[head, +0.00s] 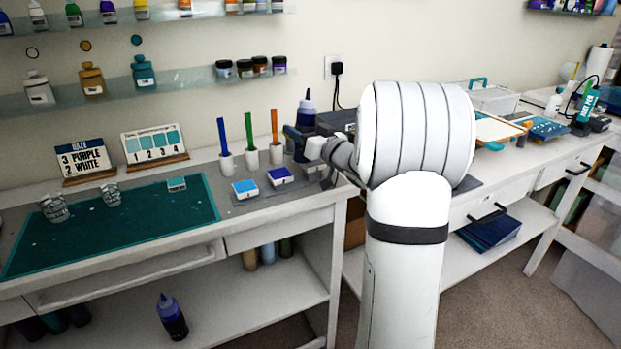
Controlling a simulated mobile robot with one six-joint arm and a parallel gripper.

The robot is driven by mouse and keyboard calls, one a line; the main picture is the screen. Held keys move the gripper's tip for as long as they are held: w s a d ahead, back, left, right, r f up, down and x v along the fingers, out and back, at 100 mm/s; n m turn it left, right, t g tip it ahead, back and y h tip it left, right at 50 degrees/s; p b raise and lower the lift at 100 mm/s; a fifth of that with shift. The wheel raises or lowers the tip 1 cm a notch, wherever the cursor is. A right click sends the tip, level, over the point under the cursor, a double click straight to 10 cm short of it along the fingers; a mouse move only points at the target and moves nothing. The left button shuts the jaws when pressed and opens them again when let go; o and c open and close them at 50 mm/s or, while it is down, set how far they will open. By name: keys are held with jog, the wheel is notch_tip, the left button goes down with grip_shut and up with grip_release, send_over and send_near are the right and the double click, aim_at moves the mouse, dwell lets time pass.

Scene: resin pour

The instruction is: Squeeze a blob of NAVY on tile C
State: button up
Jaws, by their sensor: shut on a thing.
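A dark navy bottle (306,114) with a pointed nozzle stands upright at the back of the bench, left of my arm. My gripper (298,140) is small and partly hidden by my wrist; it is shut on this bottle. A light blue tile (245,189) and a dark blue tile (280,176) lie in front of the cups. A third, greyish tile (311,167) lies to their right, partly hidden near my wrist. I cannot read any letters on the tiles, so I cannot tell which is C.
White cups (226,163) with blue, green and orange sticks stand behind the tiles. A teal mat (120,228) with clear cups (54,208) lies left. A recipe card (84,158) stands behind it. Another dark bottle (172,318) is on the lower shelf.

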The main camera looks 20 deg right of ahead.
jog(key=shift+w+d+f+n+b, duration=0.1)
jog(key=shift+d+f+n+b, duration=0.15)
jog(key=shift+f+n+b, duration=0.25)
jog(key=shift+w+d+r+n+b, duration=0.2)
jog(key=shift+d+r+n+b, duration=0.1)
jog(key=shift+n+b, duration=0.2)
jog(key=shift+r, duration=0.15)
jog(key=shift+r+p, duration=0.9)
jog(key=shift+r, duration=0.1)
